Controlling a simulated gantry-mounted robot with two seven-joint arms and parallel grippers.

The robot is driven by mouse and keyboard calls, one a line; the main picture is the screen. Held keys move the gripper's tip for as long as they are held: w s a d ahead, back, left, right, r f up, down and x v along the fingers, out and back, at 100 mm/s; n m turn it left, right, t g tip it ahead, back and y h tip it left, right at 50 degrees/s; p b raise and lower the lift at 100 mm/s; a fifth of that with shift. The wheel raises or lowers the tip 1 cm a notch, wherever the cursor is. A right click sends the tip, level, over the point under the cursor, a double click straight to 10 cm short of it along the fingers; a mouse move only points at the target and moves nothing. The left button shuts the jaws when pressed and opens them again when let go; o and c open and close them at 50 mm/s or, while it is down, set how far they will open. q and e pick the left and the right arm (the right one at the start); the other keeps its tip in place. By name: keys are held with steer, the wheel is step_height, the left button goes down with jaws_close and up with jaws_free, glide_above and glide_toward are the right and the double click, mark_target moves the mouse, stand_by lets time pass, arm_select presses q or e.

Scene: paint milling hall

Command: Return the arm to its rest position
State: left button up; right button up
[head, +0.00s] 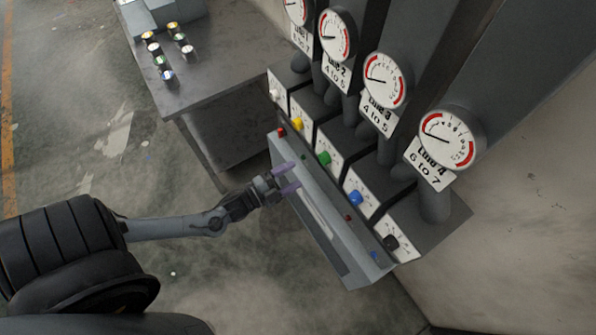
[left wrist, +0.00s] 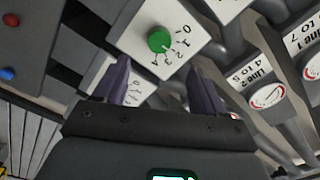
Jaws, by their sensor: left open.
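My left gripper (head: 289,179) is at the end of my arm from the left, in front of the grey control box. In the left wrist view its two purple fingers (left wrist: 162,80) are spread, with nothing between them. The green knob (head: 323,158) on its white dial plate is just beyond the fingertips in the head view. In the left wrist view the green knob (left wrist: 160,39) is ahead of the gap between the fingers; no contact shows. My right gripper is not in view.
Yellow (head: 297,123), blue (head: 355,198) and black (head: 391,242) knobs line the same row. Gauges such as the Line 4 gauge (head: 447,138) stand behind on pipes. A grey table (head: 215,60) with several small jars (head: 168,78) is at upper left. The floor at left is open.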

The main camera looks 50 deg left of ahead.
arm_select(q)
steer(key=shift+s, duration=0.15)
stand_by(0.3)
steer(key=d+r+n+g+y, duration=0.35)
steer(key=d+r+n, duration=0.25)
steer(key=d+n, duration=0.3)
steer(key=s+d+n+g, duration=0.2)
steer(key=s+d+g, duration=0.1)
steer(key=s+g, duration=0.8)
steer(key=w+p+v, duration=0.2)
steer(key=p+v, duration=0.8)
steer(key=w+a+r+p+v, duration=0.1)
steer(key=w+p+v, duration=0.1)
steer(key=p+v, duration=0.8)
steer(key=shift+a+r+n+h+p, duration=0.35)
steer(key=shift+r+n+h+p, duration=0.05)
steer(key=shift+h+p, duration=0.1)
steer(key=shift+w, duration=0.1)
